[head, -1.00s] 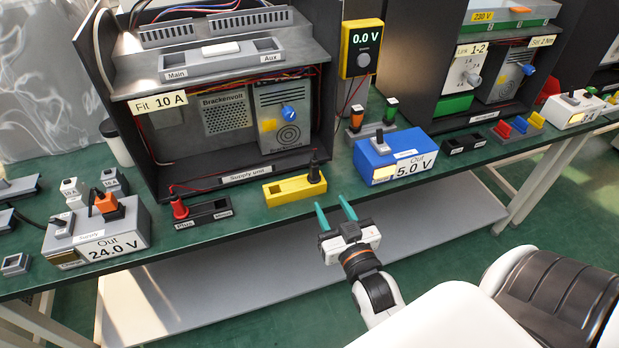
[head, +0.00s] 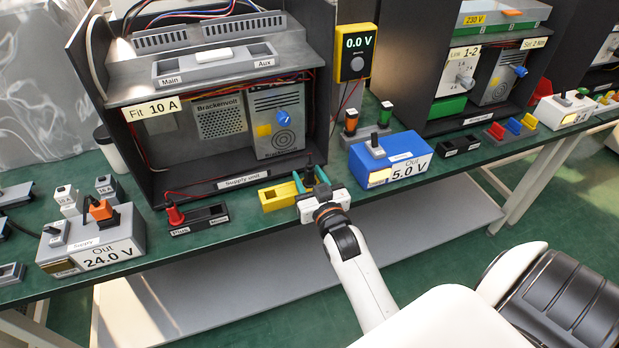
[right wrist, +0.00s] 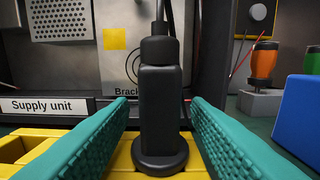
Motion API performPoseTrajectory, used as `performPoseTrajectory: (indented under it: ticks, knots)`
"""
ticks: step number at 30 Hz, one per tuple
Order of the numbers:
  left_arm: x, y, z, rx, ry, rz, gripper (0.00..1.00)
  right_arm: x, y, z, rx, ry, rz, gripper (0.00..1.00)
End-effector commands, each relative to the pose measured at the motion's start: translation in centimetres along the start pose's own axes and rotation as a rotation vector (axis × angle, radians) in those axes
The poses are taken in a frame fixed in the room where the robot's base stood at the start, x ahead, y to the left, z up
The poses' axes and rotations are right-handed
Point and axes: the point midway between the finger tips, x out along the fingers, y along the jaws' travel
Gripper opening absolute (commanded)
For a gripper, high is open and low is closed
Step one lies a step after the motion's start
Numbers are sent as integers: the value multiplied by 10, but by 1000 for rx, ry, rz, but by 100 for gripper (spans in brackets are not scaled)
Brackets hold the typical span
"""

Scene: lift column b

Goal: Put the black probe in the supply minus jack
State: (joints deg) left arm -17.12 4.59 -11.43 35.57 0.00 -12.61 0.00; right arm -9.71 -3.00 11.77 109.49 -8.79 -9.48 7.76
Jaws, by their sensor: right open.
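The black probe (right wrist: 160,108) stands upright in the yellow holder (head: 277,197), at the holder's right end. It also shows small in the head view (head: 308,172). My right gripper (head: 309,180) is open, with its teal fingers on either side of the black probe; in the right wrist view (right wrist: 160,130) a gap shows on both sides. The supply jack block (head: 207,219) is black, with plus and minus labels, left of the yellow holder. A red probe (head: 175,214) stands at its plus end. The minus end looks empty. My left gripper is not in view.
The supply unit cabinet (head: 235,185) stands right behind the holder. A 24.0 V box (head: 95,245) is at the left. A yellow meter (head: 357,50) reads 0.0 V.

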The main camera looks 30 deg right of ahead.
Motion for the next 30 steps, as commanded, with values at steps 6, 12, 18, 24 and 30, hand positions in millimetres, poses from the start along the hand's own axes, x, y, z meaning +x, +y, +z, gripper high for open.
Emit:
performPoseTrajectory:
  ticks: [6, 12, 18, 24, 30]
  knots:
    - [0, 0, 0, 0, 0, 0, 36, 0, 0, 0, 0, 0, 0, 29]
    - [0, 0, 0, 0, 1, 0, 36, 0, 0, 0, 0, 0, 0, 0]
    - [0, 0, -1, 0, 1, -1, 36, 0, 0, 0, 0, -1, 0, 0]
    - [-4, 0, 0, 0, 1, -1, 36, 0, 0, 20, 0, -5, 1, 0]
    - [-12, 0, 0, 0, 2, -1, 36, 0, 0, 62, -1, -7, 1, 0]
